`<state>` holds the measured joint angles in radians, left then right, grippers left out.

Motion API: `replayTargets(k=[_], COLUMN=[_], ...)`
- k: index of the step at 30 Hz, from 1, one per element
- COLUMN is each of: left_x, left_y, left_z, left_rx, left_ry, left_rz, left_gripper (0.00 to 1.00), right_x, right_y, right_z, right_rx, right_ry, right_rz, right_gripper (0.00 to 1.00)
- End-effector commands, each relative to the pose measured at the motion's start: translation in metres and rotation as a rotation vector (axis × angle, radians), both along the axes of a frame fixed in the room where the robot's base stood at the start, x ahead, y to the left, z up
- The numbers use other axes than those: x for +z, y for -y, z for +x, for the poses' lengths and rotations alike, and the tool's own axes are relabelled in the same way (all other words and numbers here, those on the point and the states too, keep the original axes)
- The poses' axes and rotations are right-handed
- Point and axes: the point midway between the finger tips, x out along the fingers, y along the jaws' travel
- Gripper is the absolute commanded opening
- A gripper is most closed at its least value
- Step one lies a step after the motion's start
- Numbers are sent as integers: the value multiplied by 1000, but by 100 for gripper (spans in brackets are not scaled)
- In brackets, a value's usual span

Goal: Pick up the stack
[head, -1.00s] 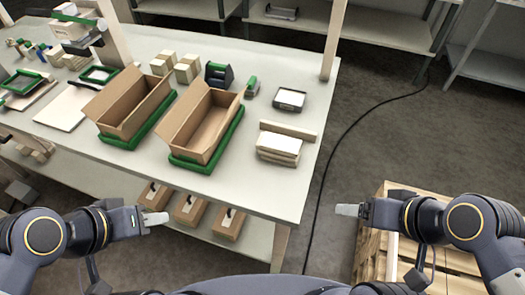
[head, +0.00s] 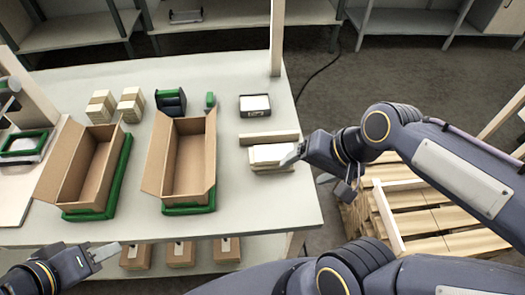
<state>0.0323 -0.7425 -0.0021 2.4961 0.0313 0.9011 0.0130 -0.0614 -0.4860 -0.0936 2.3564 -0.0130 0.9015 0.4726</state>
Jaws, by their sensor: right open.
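The stack (head: 268,154) is a small pile of flat pale and tan pieces near the right edge of the table, in front of a long wooden strip (head: 269,137). My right gripper (head: 291,156) is open at the right end of the stack, its fingertips overlapping the stack's edge in the head view. I cannot tell whether they touch it. My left gripper (head: 106,252) is low at the left, in front of the table's front edge, away from the stack. Its jaw gap is not clear.
Two open cardboard boxes (head: 188,172) (head: 83,178) stand on green trays left of the stack. A dark device with a white top (head: 255,105) stands behind the stack. Small boxes (head: 131,104) and a green-and-dark dispenser (head: 171,101) stand farther back. A wooden pallet (head: 430,215) lies right of the table.

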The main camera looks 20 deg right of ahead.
Motion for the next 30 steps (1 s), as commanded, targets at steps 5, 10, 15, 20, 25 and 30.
replayTargets(k=[5,10,15,20,25,30], left_x=[6,12,20,27,29,28], left_y=[0,0,0,0,0,0], left_z=[0,0,0,0,0,0], left_rx=[0,0,0,0,0,0], left_ry=[0,0,0,0,0,0], left_rz=[0,0,0,0,0,0], left_gripper=[36,36,36,36,36,36], right_x=[0,-5,-19,-40,-53,-70], right_y=[2,3,2,-1,-2,-4], right_z=[23,49,86,122,138,140], right_rx=[-162,-365,-664,-992,-1173,-1200], right_ry=[-132,-275,-445,-562,-593,-599], right_rz=[57,97,103,69,46,43], right_gripper=[76,76,76,76,76,76])
